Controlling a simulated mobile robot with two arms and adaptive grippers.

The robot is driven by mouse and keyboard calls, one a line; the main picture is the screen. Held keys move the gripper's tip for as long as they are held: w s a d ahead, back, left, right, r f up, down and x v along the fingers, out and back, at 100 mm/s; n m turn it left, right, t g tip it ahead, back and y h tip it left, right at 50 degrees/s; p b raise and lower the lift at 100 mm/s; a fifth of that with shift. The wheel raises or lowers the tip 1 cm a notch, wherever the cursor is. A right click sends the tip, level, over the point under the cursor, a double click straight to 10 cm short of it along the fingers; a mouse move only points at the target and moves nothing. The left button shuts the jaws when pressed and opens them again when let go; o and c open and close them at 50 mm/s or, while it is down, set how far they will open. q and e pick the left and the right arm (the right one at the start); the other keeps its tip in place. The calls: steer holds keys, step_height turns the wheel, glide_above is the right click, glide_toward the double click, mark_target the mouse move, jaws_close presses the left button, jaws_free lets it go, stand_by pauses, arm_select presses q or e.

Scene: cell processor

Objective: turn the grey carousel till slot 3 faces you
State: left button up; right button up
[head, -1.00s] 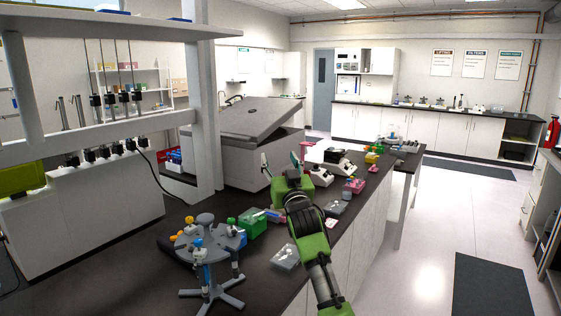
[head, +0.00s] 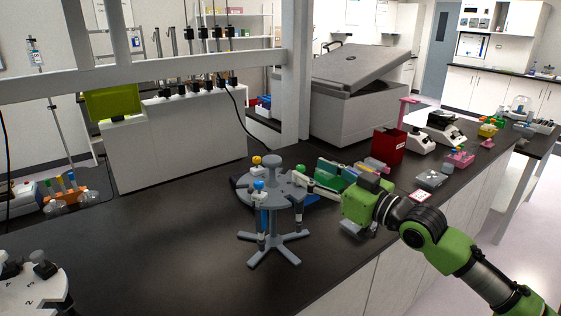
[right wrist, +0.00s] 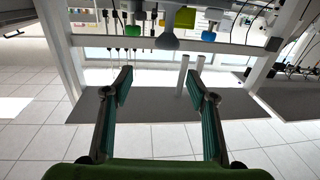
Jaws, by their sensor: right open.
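The grey carousel (head: 271,163) stands upright on the dark bench, with a round top plate, a central knob and a splayed foot. Pipettes hang around its rim, one with a blue cap (head: 258,186) at the front and one with a yellow cap (head: 256,161) behind. I cannot read its slot numbers. My right gripper (head: 307,180) is at the carousel's right rim, pointing left. Its fingers are apart, and whether they touch the rim I cannot tell. In the right wrist view my right gripper (right wrist: 160,90) is open with nothing between the fingertips. My left gripper is out of view.
A white numbered disc (head: 25,290) with black knobs stands at lower left. A red box (head: 389,146), microscopes and small racks line the bench to the right. A grey lidded machine (head: 350,105) stands behind.

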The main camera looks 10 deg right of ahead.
mark_target(276, 159)
steer(key=w+a+p, duration=0.2)
steer(key=w+a, duration=0.1)
steer(key=shift+w+a+f, duration=0.1)
steer(key=p+x, duration=0.1)
steer(key=x, duration=0.2)
steer(key=p+x, duration=0.1)
steer(key=x, duration=0.3)
steer(key=shift+w+a+f, duration=0.1)
steer(key=shift+w+f, duration=0.15)
steer(key=shift+x, duration=0.85)
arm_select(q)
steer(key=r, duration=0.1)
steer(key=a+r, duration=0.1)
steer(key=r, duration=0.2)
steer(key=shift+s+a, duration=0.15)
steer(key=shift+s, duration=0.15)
arm_select(e)
steer(key=shift+f, duration=0.15)
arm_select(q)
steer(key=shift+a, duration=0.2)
arm_select(e)
jaws_close()
